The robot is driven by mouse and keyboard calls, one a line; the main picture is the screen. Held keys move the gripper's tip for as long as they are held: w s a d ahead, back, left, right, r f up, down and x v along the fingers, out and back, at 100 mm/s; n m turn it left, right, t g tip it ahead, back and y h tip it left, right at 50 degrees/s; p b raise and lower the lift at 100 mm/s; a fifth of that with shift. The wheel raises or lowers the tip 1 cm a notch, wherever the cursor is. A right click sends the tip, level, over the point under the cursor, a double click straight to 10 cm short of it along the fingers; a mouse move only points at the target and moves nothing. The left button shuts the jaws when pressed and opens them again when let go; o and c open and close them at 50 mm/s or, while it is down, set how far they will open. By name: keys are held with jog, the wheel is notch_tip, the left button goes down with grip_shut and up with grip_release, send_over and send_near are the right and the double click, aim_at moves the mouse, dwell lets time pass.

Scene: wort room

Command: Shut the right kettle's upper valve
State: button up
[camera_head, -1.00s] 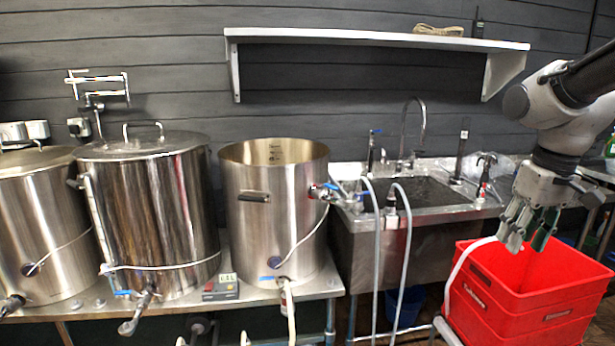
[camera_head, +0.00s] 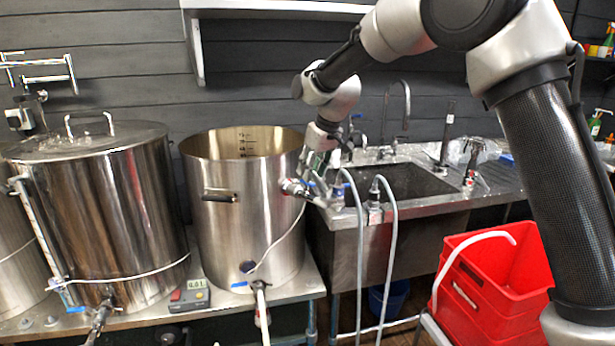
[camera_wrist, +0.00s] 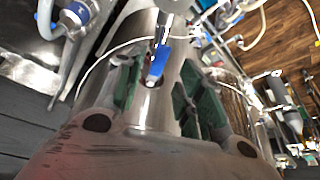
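The right kettle (camera_head: 238,225) is the open-topped steel pot on the bench in the head view. Its upper valve (camera_head: 294,188) sticks out from the right side of the wall. My gripper (camera_head: 314,176) is right at this valve, above and beside it, and partly hides it. In the wrist view my gripper (camera_wrist: 158,92) is open, with its two green-padded fingers apart. The valve's blue handle (camera_wrist: 158,62) shows between or just beyond the fingers. I see gaps on both sides of it and cannot tell any contact.
A steel sink (camera_head: 400,185) with taps and grey hoses (camera_head: 390,235) stands just right of the valve. A lidded kettle (camera_head: 105,215) stands to the left. Red crates (camera_head: 490,290) are at lower right. A wall shelf (camera_head: 280,8) is above.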

aim_at(311, 183)
jog(key=shift+x, duration=1.55)
jog(key=shift+d, duration=0.1)
grip_shut()
